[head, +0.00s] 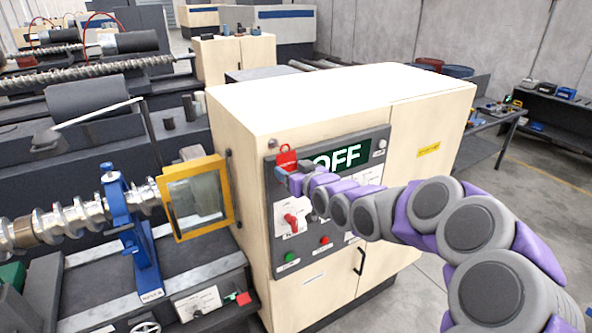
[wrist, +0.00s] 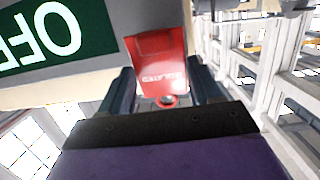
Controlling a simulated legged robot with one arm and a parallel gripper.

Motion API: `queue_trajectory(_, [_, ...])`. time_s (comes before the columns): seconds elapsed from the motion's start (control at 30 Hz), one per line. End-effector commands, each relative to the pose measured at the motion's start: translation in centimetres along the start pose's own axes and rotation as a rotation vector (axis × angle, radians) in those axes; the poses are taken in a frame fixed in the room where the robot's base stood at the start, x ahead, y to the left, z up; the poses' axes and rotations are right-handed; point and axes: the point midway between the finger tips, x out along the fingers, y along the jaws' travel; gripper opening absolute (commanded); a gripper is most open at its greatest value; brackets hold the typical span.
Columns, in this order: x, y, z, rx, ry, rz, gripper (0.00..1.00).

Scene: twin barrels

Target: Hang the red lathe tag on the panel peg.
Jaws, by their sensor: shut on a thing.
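The red lathe tag (head: 287,158) is at the upper left of the dark control panel (head: 372,178), left of the OFF display. My gripper (head: 286,172) is shut on it, and the arm reaches in from the lower right. In the wrist view the tag (wrist: 158,60) stands between the two dark fingertips (wrist: 165,92), with pale lettering and a small round hole near the fingers. The OFF display shows upside down beside it. Whether the tag touches the panel is unclear.
A red rotary switch (head: 291,221), a green button (head: 290,257) and a red button (head: 324,240) sit below my gripper. The yellow-framed guard (head: 197,196) and lathe are to the left. The cream cabinet (head: 318,94) carries the panel. Floor is open at right.

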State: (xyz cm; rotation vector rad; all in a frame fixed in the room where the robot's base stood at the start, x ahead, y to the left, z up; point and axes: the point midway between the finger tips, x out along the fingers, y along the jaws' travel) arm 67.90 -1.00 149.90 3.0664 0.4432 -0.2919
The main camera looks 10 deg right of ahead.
Motion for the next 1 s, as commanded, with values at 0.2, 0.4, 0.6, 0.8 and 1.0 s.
queue_trajectory(0.2, [1.1,-0.1,-0.3,0.000,-0.002,-0.002,0.36])
queue_trajectory(0.4, [2.1,-0.1,-0.1,0.000,-0.001,-0.001,0.36])
queue_trajectory(0.6, [2.8,-0.1,0.1,0.000,0.000,-0.001,0.36])
queue_trajectory(0.8, [2.9,-0.1,0.1,-0.001,0.001,-0.001,0.36])
queue_trajectory(1.0, [2.9,-0.1,0.1,-0.001,0.001,-0.001,0.36])
